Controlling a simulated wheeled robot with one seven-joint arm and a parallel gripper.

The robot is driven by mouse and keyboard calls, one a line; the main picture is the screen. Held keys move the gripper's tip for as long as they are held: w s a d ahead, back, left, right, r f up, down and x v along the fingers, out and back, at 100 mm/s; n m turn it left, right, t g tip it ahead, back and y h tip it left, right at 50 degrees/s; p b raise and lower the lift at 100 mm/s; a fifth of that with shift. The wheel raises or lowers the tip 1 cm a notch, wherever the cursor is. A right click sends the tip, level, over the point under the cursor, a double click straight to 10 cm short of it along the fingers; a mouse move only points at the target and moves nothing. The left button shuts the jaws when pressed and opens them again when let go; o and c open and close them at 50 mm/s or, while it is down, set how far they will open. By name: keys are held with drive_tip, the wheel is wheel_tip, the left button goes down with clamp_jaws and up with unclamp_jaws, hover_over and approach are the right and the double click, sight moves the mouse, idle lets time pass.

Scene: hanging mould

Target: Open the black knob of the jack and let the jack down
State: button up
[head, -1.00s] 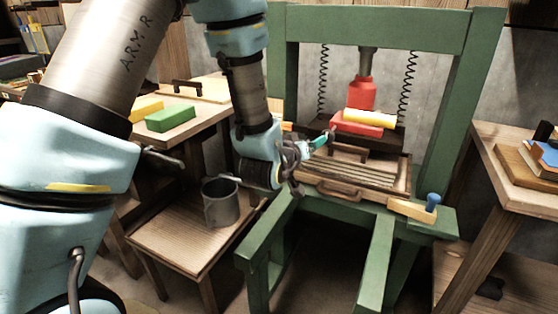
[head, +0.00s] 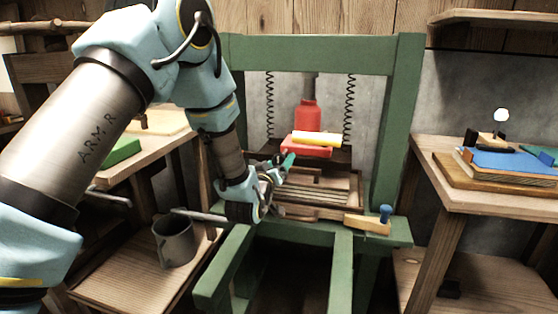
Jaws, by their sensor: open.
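The red jack (head: 308,116) stands upright in the upper middle of the green press frame (head: 320,54). A yellow bar (head: 316,138) lies across the front of its red base (head: 306,149). My gripper (head: 283,172) is open, in front of the press and just below and left of the jack's base. A teal piece with a dark end shows at its fingers, close to the base's left corner. I cannot single out the black knob; the fingers cover that corner. Whether they touch anything there is unclear.
Two coil springs (head: 348,104) hang beside the jack. A slatted wooden tray (head: 325,186) sits below it. A wooden block with a blue knob (head: 385,213) is at the press's front right. A grey mug (head: 173,242) stands on the low left table; a right table (head: 470,200) holds several items.

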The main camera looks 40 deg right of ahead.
drive_tip(key=shift+w+d, duration=0.2)
drive_tip(key=shift+d, duration=0.2)
drive_tip(key=shift+c, duration=0.3)
clamp_jaws()
